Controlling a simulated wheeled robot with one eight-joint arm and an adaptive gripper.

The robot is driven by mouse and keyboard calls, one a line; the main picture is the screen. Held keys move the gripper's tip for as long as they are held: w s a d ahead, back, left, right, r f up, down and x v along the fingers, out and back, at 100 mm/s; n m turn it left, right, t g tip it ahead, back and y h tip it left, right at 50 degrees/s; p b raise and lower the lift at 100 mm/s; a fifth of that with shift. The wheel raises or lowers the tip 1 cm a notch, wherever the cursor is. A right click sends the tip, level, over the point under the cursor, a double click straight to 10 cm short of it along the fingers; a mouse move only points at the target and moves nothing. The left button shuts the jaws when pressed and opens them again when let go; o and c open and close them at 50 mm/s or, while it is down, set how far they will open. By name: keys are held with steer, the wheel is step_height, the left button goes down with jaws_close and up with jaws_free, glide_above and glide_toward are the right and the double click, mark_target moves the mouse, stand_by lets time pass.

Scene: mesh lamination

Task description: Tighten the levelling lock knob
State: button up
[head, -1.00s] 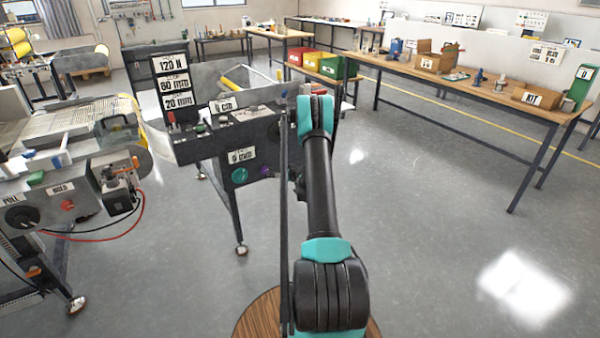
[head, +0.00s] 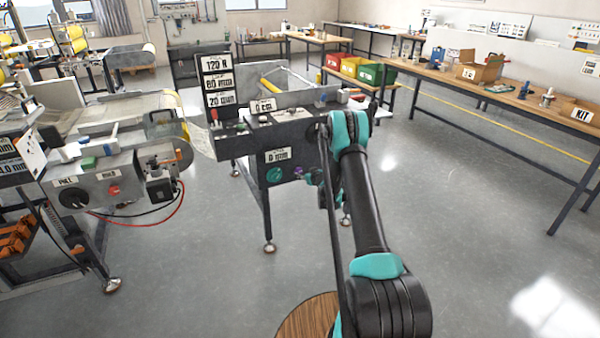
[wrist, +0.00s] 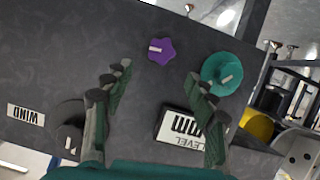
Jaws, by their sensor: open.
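A purple star-shaped knob (head: 298,171) with a pale bar mark sits on the dark front panel of the middle machine. It also shows in the wrist view (wrist: 155,54), ahead of my fingers. A round teal knob (head: 273,175) is beside it, seen also in the wrist view (wrist: 214,68). A white "LEVEL" label with a mm reading (wrist: 180,123) lies below the teal knob, partly behind the right finger. My gripper (wrist: 160,82) is open and empty, its fingers apart on either side of the purple knob's direction, not touching it. In the head view my arm hides most of the gripper.
The middle machine carries a sign stack (head: 218,83) reading 120 N, 60 mm and 20 mm. Another machine (head: 100,185) with red and black cables stands at the left. A long workbench (head: 460,98) runs along the right. Open floor lies between machine and bench.

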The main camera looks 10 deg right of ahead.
mark_target(299, 170)
steer(key=x, duration=0.8)
steer(key=shift+w+a+f, duration=0.15)
steer(key=shift+w+f, duration=0.05)
steer(key=shift+w, duration=0.1)
steer(key=shift+c, duration=0.3)
steer(key=c, duration=1.1)
steer(key=shift+m+y, duration=0.4)
steer(key=shift+m, duration=0.2)
steer(key=o, duration=1.2)
steer(key=shift+c, duration=0.2)
steer(key=v, duration=1.2)
steer(key=shift+r, duration=0.25)
steer(key=shift+r+g, duration=0.1)
steer(key=shift+g, duration=0.2)
